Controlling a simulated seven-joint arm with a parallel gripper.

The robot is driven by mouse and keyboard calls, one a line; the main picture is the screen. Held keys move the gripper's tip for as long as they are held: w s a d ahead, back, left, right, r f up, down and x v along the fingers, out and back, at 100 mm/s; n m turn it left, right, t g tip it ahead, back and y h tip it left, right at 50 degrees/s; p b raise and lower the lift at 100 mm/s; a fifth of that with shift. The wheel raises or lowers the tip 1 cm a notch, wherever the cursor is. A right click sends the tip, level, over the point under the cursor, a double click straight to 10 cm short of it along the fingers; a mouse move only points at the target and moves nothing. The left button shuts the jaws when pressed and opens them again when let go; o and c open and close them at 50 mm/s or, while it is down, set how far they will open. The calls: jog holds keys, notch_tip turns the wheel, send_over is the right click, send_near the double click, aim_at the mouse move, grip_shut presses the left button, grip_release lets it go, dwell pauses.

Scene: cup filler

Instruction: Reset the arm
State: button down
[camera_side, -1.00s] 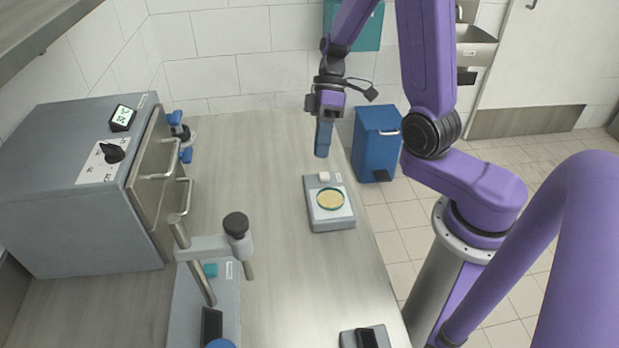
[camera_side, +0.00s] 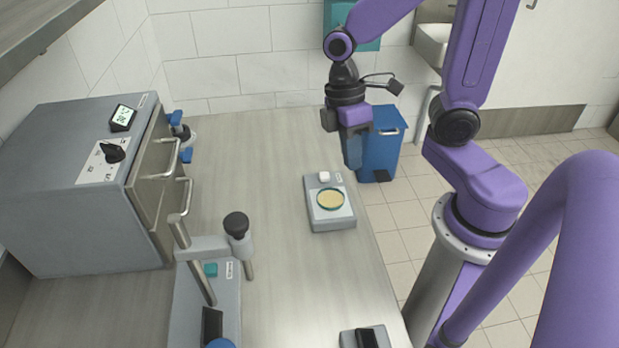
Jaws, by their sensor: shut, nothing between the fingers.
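My gripper (camera_side: 353,160) hangs at the end of my purple arm, pointing down, above and to the right of the small scale. A grey scale (camera_side: 333,222) stands on the bench and bears a round dish (camera_side: 331,199) with yellowish contents and a green rim.
A grey oven-like machine (camera_side: 75,200) with a dial stands at left. A filler stand (camera_side: 205,245) with a black-topped post is at front left. A dark device (camera_side: 365,338) lies at the front edge. The blue bin (camera_side: 384,140) stands on the floor. The middle of the bench (camera_side: 270,200) is clear.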

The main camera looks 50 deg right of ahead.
jog(key=s+r+n+t, duration=0.1)
jog(key=s+r+t, duration=0.1)
jog(key=s, duration=0.6)
jog(key=shift+s+a+r+t, duration=0.2)
jog(key=shift+a+r+t, duration=0.05)
jog(key=shift+t, duration=0.15)
dwell(2.2)
